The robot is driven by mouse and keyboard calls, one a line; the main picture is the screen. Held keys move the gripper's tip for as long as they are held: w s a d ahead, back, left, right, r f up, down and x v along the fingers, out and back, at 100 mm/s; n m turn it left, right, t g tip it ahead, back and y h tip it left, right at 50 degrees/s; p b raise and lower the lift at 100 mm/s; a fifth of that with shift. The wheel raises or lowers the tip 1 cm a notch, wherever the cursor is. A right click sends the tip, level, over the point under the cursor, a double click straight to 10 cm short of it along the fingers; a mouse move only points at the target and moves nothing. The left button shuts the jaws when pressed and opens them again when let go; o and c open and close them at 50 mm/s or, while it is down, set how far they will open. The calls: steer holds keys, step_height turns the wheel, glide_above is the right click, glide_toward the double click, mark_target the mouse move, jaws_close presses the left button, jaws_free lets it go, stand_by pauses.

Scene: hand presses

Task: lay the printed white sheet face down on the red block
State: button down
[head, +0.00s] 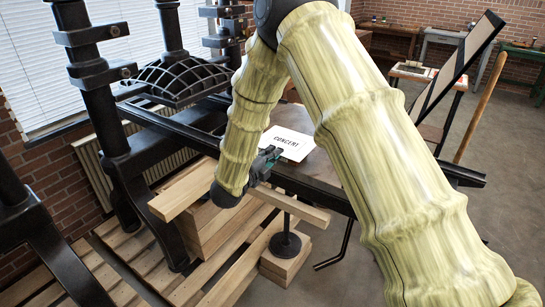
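The printed white sheet (292,146) is face up with the word CONCERT readable, at or just above the dark bed of the hand press. My gripper (271,154) is at the sheet's near left edge, and its dark and green fingers overlap that edge in the picture. It is too small and too much seen from the side to tell whether the fingers are closed on the paper. No red block can be made out; my arm covers much of the area to the right of the sheet.
The black press frame (107,110) with its domed platen (180,78) stands at the left on wooden pallets (130,262). A tilted framed panel (455,70) rises at the right. Open grey floor (350,275) lies below the bed.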

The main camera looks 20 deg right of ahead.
steer(key=s+a+r, duration=0.3)
steer(key=s+a, duration=0.1)
steer(key=a, duration=0.1)
steer(key=shift+a, duration=0.25)
stand_by(1.0)
steer(key=shift+s, duration=0.1)
